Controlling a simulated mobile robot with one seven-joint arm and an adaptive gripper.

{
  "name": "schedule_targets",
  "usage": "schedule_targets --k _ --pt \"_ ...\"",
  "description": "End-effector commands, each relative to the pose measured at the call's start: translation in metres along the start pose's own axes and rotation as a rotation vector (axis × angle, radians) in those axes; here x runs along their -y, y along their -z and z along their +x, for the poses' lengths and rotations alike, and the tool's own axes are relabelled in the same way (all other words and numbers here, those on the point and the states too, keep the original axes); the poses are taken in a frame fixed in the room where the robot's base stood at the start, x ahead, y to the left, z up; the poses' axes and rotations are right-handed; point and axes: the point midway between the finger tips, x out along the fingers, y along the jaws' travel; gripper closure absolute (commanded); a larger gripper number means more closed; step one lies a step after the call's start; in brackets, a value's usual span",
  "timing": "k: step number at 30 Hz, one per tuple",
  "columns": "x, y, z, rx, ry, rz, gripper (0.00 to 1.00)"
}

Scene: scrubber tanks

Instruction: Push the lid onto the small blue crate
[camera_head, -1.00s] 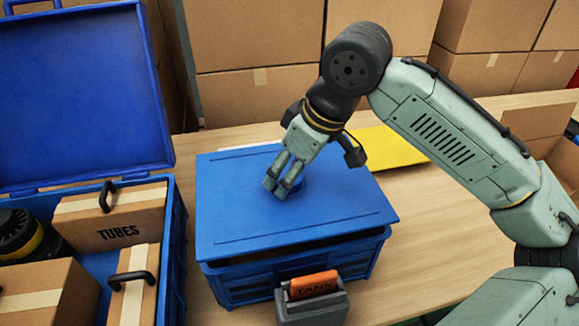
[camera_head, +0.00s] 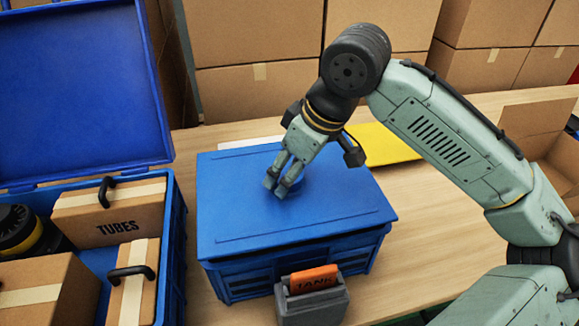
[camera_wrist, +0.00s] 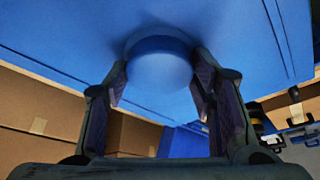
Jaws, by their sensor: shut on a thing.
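The blue lid (camera_head: 330,215) lies over the top of the small blue crate (camera_head: 245,279), close to its rim. From the front I see no clear gap between them. My gripper (camera_head: 281,186) points down at the middle of the lid, its fingers shut on the round blue knob (camera_head: 298,188). In the wrist view the knob (camera_wrist: 160,72) sits between my two fingers (camera_wrist: 160,95), and the lid (camera_wrist: 60,30) fills the upper part. The crate's back side is hidden by the lid.
A grey holder (camera_head: 312,303) with an orange tag (camera_head: 314,279) stands at the crate's front. A large open blue case (camera_head: 172,262) with boxes is close on the left. A yellow sheet (camera_head: 385,145) lies behind. Bare table (camera_head: 440,225) shows on the right.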

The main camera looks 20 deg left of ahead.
Motion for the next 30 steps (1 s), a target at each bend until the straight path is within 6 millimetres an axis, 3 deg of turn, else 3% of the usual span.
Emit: schedule_targets --k 30 --pt "0.0001 -0.0029 0.0078 -0.001 0.001 0.0 0.84"
